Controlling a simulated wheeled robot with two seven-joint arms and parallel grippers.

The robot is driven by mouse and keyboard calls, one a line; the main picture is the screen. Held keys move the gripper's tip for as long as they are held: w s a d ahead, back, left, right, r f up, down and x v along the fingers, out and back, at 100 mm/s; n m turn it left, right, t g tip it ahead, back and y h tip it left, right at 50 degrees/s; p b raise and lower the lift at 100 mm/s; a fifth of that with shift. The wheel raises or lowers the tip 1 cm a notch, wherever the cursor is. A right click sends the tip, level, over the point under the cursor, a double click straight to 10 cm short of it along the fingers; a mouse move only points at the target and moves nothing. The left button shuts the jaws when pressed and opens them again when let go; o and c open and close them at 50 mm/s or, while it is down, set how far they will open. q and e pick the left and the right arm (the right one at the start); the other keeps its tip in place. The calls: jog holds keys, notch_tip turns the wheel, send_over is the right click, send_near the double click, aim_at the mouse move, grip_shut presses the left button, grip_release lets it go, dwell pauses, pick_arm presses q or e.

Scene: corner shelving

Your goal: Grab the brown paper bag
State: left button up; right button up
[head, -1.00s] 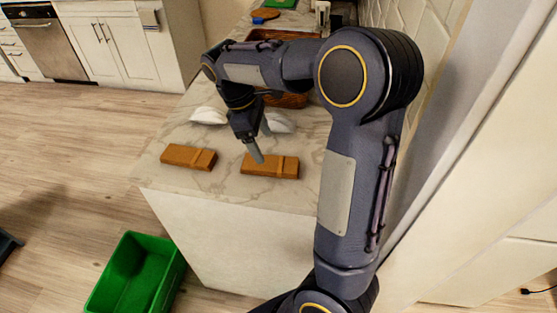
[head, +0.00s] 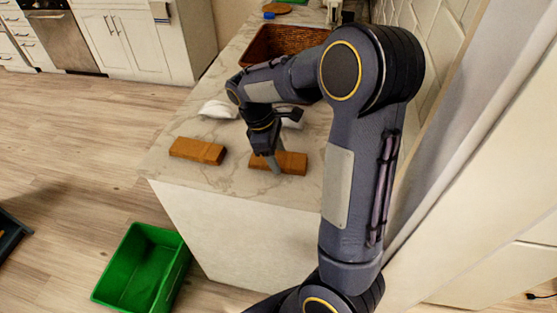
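Two flat brown packages, which look like folded paper bags, lie on the marble counter. The left bag (head: 198,151) lies clear of the gripper. The right bag (head: 293,163) is partly covered by my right gripper (head: 274,163). My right gripper points down, with one grey finger in front of the right bag's near side. The other finger is not clearly seen, so I cannot tell how far the jaws are apart or whether they touch the bag. My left gripper is not in view.
A green bin (head: 143,268) stands on the floor left of the counter (head: 225,180). A wall rises along the right. The floor at left is mostly open.

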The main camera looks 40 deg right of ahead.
jog(key=c, duration=0.4)
jog(key=shift+r, duration=0.1)
